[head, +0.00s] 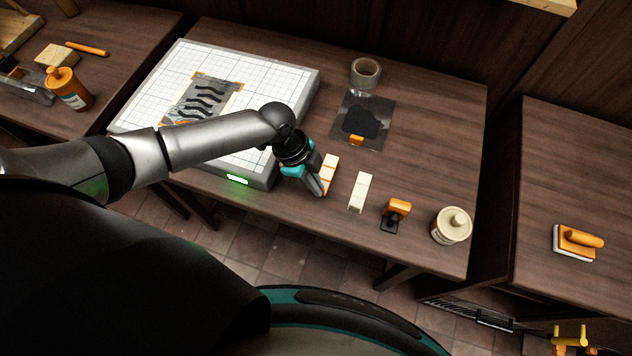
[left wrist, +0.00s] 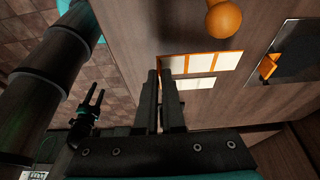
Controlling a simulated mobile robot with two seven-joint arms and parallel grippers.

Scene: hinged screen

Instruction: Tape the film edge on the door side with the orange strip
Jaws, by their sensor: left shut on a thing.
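My left gripper (head: 323,191) is shut at the near end of a pale row of pieces edged in orange strip (head: 331,168). In the left wrist view its fingers (left wrist: 163,85) close over the left end of the orange strip (left wrist: 205,62); the held part is mostly hidden. A film with black wavy marks (head: 203,96) lies on the white gridded panel (head: 270,80), with orange tape at some corners; my arm hides its near side. I cannot tell which is the door side. My right gripper (left wrist: 91,98) shows only in the left wrist view, open and empty.
A plain pale strip row (head: 360,190), an orange-handled tool (head: 396,213) and a lidded jar (head: 452,225) stand to the right. A dark sheet (head: 365,120) with an orange tab and a tape roll (head: 365,72) lie behind. The table's right rear is clear.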

